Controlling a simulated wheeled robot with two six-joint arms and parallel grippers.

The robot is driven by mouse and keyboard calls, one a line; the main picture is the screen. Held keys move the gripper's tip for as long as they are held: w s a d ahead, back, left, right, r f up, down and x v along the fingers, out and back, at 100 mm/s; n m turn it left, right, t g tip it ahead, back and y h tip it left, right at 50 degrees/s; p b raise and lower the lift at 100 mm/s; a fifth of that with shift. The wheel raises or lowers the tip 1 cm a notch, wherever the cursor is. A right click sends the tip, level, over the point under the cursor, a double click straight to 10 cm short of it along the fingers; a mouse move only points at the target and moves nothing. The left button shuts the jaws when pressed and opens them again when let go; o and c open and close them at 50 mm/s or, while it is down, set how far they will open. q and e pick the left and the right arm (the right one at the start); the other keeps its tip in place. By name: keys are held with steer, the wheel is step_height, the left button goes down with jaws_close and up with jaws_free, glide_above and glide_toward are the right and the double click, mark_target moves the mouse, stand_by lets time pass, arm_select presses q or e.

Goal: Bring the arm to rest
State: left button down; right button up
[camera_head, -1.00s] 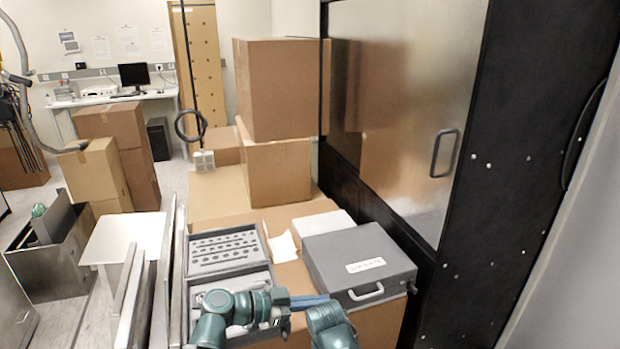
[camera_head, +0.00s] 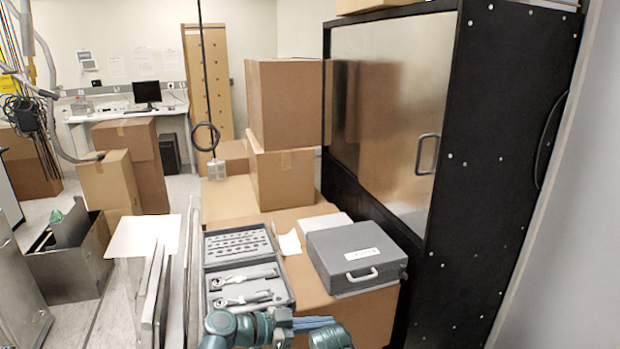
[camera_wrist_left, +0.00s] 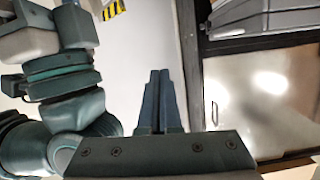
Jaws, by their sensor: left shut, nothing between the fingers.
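My left gripper (camera_head: 314,322) shows at the bottom of the head view, its blue-grey fingers pointing right from the green arm joint (camera_head: 245,328). In the left wrist view its two fingers (camera_wrist_left: 160,95) lie together, with nothing between them. A second green arm part (camera_head: 330,338) of mine shows beside the fingertips at the bottom edge. The gripper appears just in front of the open tool case (camera_head: 287,290) in the picture; how far apart they are I cannot tell. My right gripper is not in view.
A closed grey case (camera_head: 345,245) rests on cardboard boxes (camera_head: 330,308) beside the open case. A tall black cabinet (camera_head: 490,170) with a metal door stands on the right. Upright panels (camera_head: 152,300) and a metal bin (camera_head: 70,270) stand left.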

arm_select(q)
steer(key=s+a+f+n+g+y, duration=0.25)
steer(key=a+f+n+y, duration=0.45)
steer(key=f, duration=0.5)
steer(key=s+a+f+n+g+y, duration=0.1)
steer(key=a+f+n+y, duration=0.1)
steer(key=a+n+y, duration=0.3)
steer(key=s+a+f+n+g+y, duration=0.1)
steer(key=a+f+n+y, duration=0.2)
steer(key=a, duration=0.5)
steer(key=s+d+m, duration=0.3)
steer(key=s+d, duration=0.2)
steer(key=d, duration=0.6)
steer(key=shift+s+d+r+m+g+y, duration=0.2)
steer(key=shift+s+m+g+y, duration=0.1)
steer(key=shift+m+g, duration=0.1)
steer(key=shift+w, duration=0.1)
